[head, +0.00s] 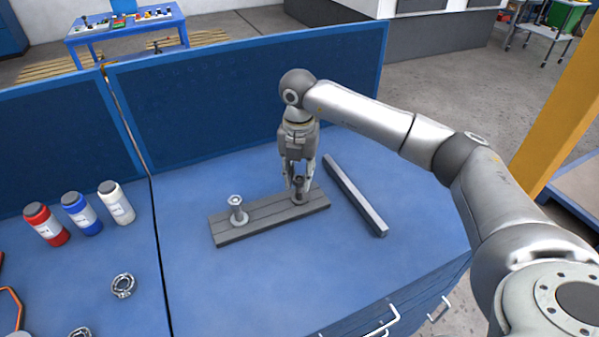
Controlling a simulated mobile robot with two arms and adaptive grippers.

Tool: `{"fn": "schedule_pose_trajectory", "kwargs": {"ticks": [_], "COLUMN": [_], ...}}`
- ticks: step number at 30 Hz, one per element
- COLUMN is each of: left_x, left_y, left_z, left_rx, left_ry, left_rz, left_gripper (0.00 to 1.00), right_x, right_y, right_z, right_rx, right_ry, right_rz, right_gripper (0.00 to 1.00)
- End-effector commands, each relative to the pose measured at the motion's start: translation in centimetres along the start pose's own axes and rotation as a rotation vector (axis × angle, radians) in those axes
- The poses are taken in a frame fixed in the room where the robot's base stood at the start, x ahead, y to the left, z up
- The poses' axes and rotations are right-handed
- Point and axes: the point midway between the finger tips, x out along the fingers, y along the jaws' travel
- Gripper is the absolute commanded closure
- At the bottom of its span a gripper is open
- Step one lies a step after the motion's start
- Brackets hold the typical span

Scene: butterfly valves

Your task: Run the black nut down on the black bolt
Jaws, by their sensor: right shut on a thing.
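A grey board (262,222) lies on the blue bench top. A light metal bolt (237,209) stands upright at its left end. My right gripper (299,192) points down over the right end of the board and is shut on a dark piece there. This appears to be the black nut (299,184) on the black bolt (298,199). The fingers hide most of it, so I cannot tell how far the nut sits down the bolt. My left gripper is not in view.
A grey square bar (354,195) lies right of the board. Red (46,225), blue (82,214) and white (116,203) bottles stand at the left, with a metal ring part (123,286) in front. A blue panel (240,95) closes the back.

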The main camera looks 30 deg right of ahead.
Motion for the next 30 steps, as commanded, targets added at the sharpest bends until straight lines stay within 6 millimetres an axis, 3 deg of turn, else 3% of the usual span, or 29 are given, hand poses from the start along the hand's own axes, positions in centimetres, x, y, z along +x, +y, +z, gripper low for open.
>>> {"fn": "schedule_pose_trajectory", "kwargs": {"ticks": [30], "left_x": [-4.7], "left_y": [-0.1], "left_z": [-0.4], "left_rx": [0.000], "left_ry": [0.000], "left_rz": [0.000], "left_gripper": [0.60], "right_x": [-0.3], "right_y": [0.6], "right_z": [0.4], "right_rx": [1.198], "right_ry": [-0.006], "right_rz": [0.006], "right_gripper": [1.00]}}
